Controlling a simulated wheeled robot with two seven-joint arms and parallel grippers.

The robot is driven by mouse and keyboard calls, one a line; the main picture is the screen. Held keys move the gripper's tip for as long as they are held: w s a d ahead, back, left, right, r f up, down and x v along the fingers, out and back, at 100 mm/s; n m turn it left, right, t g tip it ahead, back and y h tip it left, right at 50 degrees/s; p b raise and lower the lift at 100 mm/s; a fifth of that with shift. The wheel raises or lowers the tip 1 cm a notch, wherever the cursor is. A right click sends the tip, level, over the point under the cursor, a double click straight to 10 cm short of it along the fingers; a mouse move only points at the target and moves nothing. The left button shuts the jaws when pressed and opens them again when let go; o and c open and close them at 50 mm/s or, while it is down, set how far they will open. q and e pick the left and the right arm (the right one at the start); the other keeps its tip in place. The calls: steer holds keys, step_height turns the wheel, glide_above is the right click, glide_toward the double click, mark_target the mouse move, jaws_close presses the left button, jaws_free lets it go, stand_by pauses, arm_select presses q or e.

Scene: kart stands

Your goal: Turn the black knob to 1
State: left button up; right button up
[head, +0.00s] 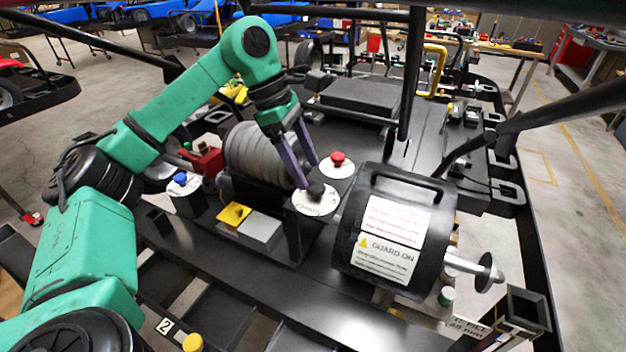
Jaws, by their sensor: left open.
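The black knob (316,189) sits on a round white dial plate (318,206) on top of a dark post, in the middle of the head view. My left gripper (308,174) reaches down to it from the upper left. Its two purple-grey fingers are apart, one on the left side and one behind the knob. I cannot tell whether they touch it. The dial's markings are too small to read, and the knob's pointer is not clear. My right gripper is not in view.
A red knob (338,158) on another white plate stands close behind. A black guard drum with a "GUARD ON" label (385,255) is just to the right. A ribbed grey cylinder (255,152), a yellow switch (234,214) and a blue knob (180,179) are to the left. Dark bars cross the upper right.

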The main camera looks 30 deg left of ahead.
mark_target(315, 186)
arm_select(q)
steer(key=x, duration=0.2)
steer(key=shift+d+f, duration=0.2)
steer(key=shift+f, duration=0.15)
steer(key=shift+s+d+f, duration=0.1)
steer(key=shift+d+f, duration=0.05)
steer(key=shift+f, duration=0.05)
steer(key=shift+d, duration=0.1)
steer(key=shift+c, duration=1)
jaws_close()
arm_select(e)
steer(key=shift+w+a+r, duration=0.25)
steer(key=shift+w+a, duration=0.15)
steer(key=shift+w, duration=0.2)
